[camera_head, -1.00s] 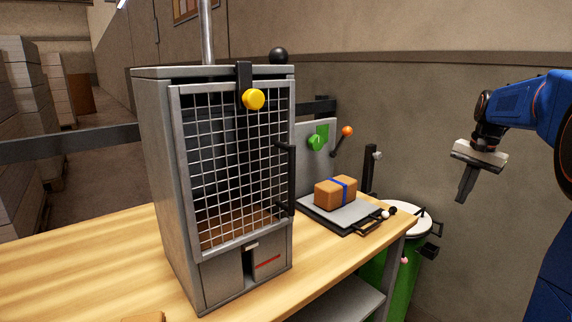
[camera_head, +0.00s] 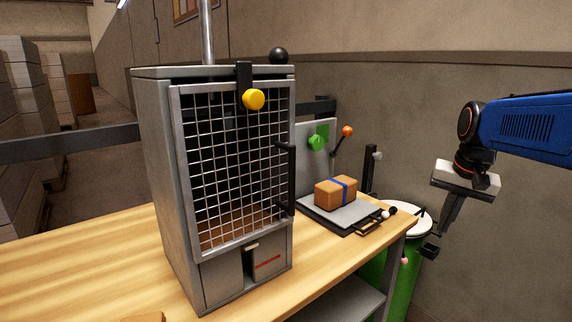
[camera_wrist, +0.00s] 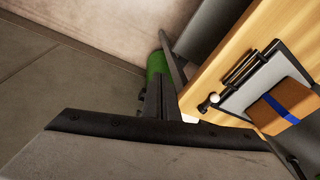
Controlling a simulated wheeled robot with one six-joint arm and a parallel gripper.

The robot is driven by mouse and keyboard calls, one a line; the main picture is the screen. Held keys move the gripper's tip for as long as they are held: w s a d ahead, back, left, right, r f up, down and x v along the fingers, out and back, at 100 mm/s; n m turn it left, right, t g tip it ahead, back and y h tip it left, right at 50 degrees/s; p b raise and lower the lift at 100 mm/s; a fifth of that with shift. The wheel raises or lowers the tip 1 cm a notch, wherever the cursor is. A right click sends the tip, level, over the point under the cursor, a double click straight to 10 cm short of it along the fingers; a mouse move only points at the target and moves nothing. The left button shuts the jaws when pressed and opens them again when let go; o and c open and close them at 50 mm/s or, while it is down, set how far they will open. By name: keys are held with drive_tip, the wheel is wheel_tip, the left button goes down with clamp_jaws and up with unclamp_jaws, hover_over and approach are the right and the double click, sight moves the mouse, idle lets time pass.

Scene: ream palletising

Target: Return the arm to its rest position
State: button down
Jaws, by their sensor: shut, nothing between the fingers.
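My gripper (camera_head: 447,222) hangs from my blue arm at the right of the head view, pointing down, in the air to the right of the table. Its fingers are together with nothing between them. In the wrist view the shut fingers (camera_wrist: 157,97) point toward the green bin and the table's edge. They appear apart from everything around them.
The wooden table (camera_head: 90,255) bears a grey cabinet with a mesh door (camera_head: 235,165) and a tray (camera_head: 335,212) with a brown, blue-banded package (camera_head: 335,190). A green bin (camera_head: 405,270) with a white lid stands at the table's right end. The wall (camera_head: 410,110) is behind.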

drive_tip(key=s+a+f+n, duration=0.2)
drive_tip(key=s+a+f, duration=0.1)
drive_tip(key=s, duration=0.3)
drive_tip(key=s+a+f+n+t, duration=0.1)
drive_tip(key=s+a+f+n, duration=0.1)
drive_tip(key=s+f, duration=0.3)
drive_tip(key=s+a+f+n+t, duration=0.1)
drive_tip(key=s+a+f+n, duration=0.1)
drive_tip(key=s, duration=0.7)
drive_tip(key=a+f, duration=0.1)
drive_tip(key=a, duration=0.1)
drive_tip(key=shift+s+a+f, duration=0.15)
drive_tip(key=shift+a+f, duration=0.15)
drive_tip(key=shift+f, duration=0.1)
